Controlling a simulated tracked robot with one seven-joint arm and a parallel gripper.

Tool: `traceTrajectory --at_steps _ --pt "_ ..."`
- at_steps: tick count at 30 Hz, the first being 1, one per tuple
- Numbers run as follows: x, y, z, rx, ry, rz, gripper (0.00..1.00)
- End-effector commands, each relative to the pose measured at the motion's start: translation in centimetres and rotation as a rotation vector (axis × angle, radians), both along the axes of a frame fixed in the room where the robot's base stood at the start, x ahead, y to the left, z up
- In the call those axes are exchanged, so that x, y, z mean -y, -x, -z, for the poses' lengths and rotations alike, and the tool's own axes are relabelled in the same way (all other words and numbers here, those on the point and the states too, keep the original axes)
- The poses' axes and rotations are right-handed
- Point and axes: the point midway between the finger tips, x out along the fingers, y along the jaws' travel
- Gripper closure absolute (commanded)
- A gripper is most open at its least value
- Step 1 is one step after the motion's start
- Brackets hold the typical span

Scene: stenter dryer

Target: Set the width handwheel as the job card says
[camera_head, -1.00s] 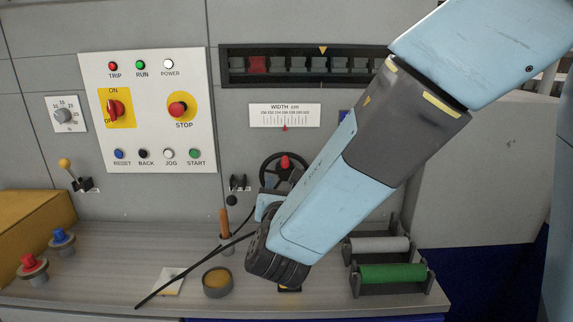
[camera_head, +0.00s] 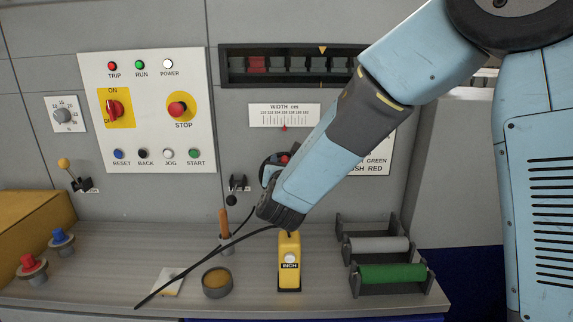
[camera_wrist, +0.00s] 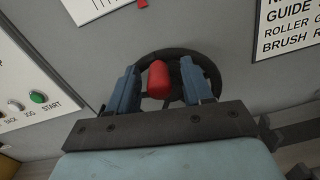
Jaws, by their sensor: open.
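The width handwheel (camera_wrist: 178,60) is a black wheel with a red knob (camera_wrist: 158,78). In the head view my arm hides most of it, and the red knob (camera_head: 284,159) just shows. My gripper (camera_wrist: 159,70) is open, with one blue finger on each side of the red knob; I cannot tell whether either touches it. In the head view my gripper (camera_head: 270,172) is at the wheel. The width scale (camera_head: 285,112) has a red pointer (camera_head: 284,128) below its middle. The job card (camera_wrist: 288,25) is partly cut off; "GUIDE", "ROLLER G" and "BRUSH R" show.
A button panel (camera_head: 150,135) is left of the wheel. A yellow INCH box (camera_head: 289,275), a round tin (camera_head: 217,283) and a rack with a green roller (camera_head: 392,273) stand on the bench below. A black cable or rod crosses the bench's left part.

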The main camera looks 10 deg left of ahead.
Motion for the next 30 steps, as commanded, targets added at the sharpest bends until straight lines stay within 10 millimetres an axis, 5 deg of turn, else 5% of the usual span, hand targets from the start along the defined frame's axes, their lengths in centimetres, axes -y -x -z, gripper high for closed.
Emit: traceTrajectory --at_steps 8,23,30 --pt "-0.02 -0.08 0.00 0.000 0.000 0.000 0.51" --pt "-0.03 -0.04 0.01 0.000 0.000 0.000 0.99" --pt "-0.02 -0.05 0.02 0.000 0.000 0.000 1.00"
